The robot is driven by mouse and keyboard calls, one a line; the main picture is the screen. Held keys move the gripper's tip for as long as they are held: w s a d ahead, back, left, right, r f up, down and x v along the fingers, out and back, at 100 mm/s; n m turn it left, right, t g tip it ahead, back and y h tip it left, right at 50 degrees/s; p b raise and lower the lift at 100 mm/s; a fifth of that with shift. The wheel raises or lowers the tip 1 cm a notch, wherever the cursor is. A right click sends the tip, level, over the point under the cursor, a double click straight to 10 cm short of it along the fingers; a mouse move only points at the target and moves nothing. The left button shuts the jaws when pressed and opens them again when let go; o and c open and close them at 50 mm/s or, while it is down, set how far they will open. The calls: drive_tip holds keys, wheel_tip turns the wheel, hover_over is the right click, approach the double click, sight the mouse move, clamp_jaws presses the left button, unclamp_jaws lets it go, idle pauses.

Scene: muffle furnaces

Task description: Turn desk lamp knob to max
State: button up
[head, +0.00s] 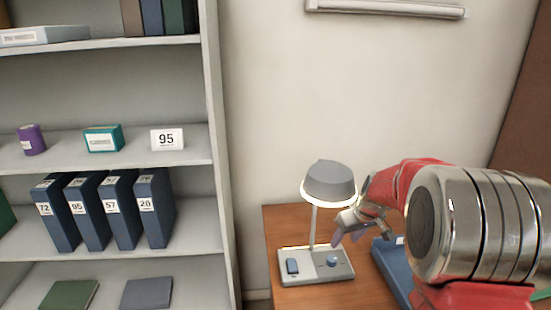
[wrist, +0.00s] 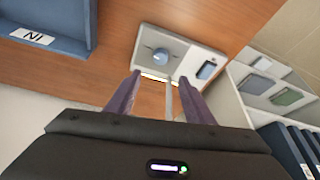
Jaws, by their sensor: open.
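The desk lamp (head: 328,182) has a grey shade on a thin post and stands on the wooden desk. Its light base carries a blue round knob (head: 333,261) on the right and a dark blue switch (head: 292,266) on the left. In the wrist view the knob (wrist: 160,54) and switch (wrist: 206,70) both show on the base, beyond my fingertips. My gripper (head: 350,232) is open and empty, beside the lamp post and above the knob. In the wrist view my gripper (wrist: 163,80) has its two purple fingers apart, with the lamp post between them.
A blue tray (head: 385,262) lies on the desk (head: 300,222) to the right of the lamp, partly hidden by my arm. Shelves (head: 110,155) with several numbered blue binders stand at the left. A wall lies behind the lamp.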

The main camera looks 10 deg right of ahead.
drive_tip(key=s+a+m+g, duration=0.2)
drive_tip(key=s+a+m, duration=0.1)
drive_tip(key=s, duration=0.7)
drive_tip(key=s+a+r+t, duration=0.1)
drive_tip(key=s+a+r, duration=0.2)
drive_tip(key=s, duration=0.4)
drive_tip(key=s+a+r+t, duration=0.1)
drive_tip(key=s+a+r, duration=0.3)
drive_tip(key=s, duration=0.3)
drive_tip(key=s+a+r+t+h, duration=0.1)
drive_tip(key=s+a+r, duration=0.3)
drive_tip(key=s, duration=0.4)
drive_tip(key=shift+r+n, duration=0.3)
drive_tip(key=shift+r, duration=0.45)
drive_tip(key=shift+s, duration=0.1)
